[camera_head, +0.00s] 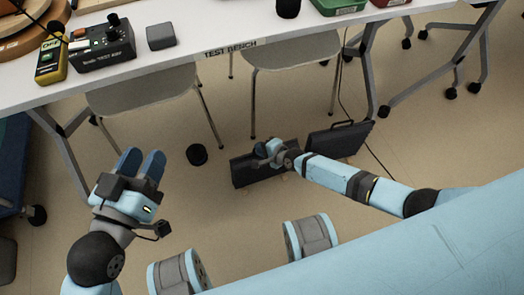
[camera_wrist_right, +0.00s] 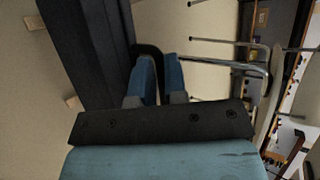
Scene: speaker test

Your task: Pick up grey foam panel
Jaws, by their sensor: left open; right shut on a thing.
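A dark grey flat case (camera_head: 248,174) stands on the floor below the table; its side also fills the upper left of the right wrist view (camera_wrist_right: 85,45). My right gripper (camera_head: 263,150) is at its top edge. In the right wrist view my right gripper (camera_wrist_right: 159,75) is shut on a black handle (camera_wrist_right: 148,48) beside the case. My left gripper (camera_head: 141,160) is open and empty above the floor at left. A small dark grey block (camera_head: 161,37) lies on the table. I cannot tell which thing is the grey foam panel.
A second dark case (camera_head: 338,139) with a handle stands to the right. A black cylinder (camera_head: 197,154) is on the floor between the grippers. The table (camera_head: 203,62) with electronic gear and two chairs (camera_head: 150,96) are behind. Cables hang near the right table leg.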

